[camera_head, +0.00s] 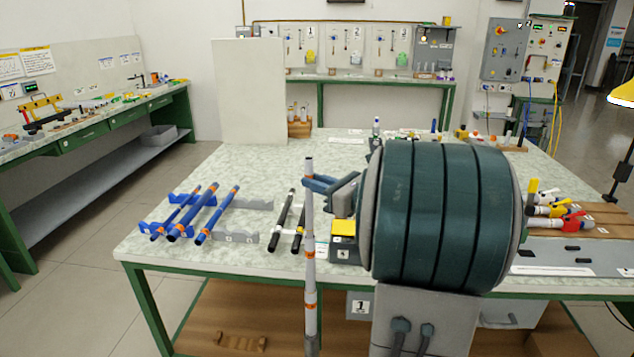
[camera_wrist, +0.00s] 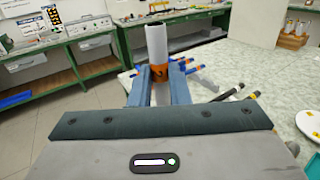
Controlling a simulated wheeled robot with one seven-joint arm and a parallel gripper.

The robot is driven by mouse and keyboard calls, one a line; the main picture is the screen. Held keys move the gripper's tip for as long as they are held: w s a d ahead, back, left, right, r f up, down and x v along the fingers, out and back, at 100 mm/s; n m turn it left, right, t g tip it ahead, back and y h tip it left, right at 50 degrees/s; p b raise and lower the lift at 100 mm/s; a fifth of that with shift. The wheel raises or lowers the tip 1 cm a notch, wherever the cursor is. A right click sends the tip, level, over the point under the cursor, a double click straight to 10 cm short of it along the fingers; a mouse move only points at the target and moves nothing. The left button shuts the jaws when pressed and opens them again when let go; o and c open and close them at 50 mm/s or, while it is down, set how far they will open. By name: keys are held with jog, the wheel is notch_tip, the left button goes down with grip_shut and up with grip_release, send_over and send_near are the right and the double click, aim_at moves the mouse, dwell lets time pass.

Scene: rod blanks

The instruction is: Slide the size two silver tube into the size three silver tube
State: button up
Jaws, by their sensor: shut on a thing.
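A silver tube column (camera_head: 309,232) stands upright in front of the table edge, with a dark top end and orange bands lower down. It looks stepped, wider toward the bottom, and its lower end runs out of the head view. I cannot tell which sections are size two and size three, or how far one sits inside another. My gripper (camera_head: 311,184) is shut on the upper silver tube from the right. In the wrist view the silver tube (camera_wrist: 157,42) rises upright between the blue fingers, with an orange band (camera_wrist: 159,72) at finger level.
Blue tubes (camera_head: 194,212) with orange bands lie on a blue and grey rack on the table's left. Black rods (camera_head: 283,222) lie right of them. A yellow-topped box (camera_head: 344,228) stands near the edge. A pale upright panel (camera_head: 249,92) is behind. The left tabletop has free room.

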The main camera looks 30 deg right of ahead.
jog(key=shift+f+b, duration=0.9)
jog(key=shift+f, duration=0.2)
jog(key=o, duration=0.8)
jog(key=shift+o, duration=0.2)
jog(key=v, duration=1.4)
jog(key=shift+w+a+r, duration=0.1)
jog(key=shift+a, duration=0.05)
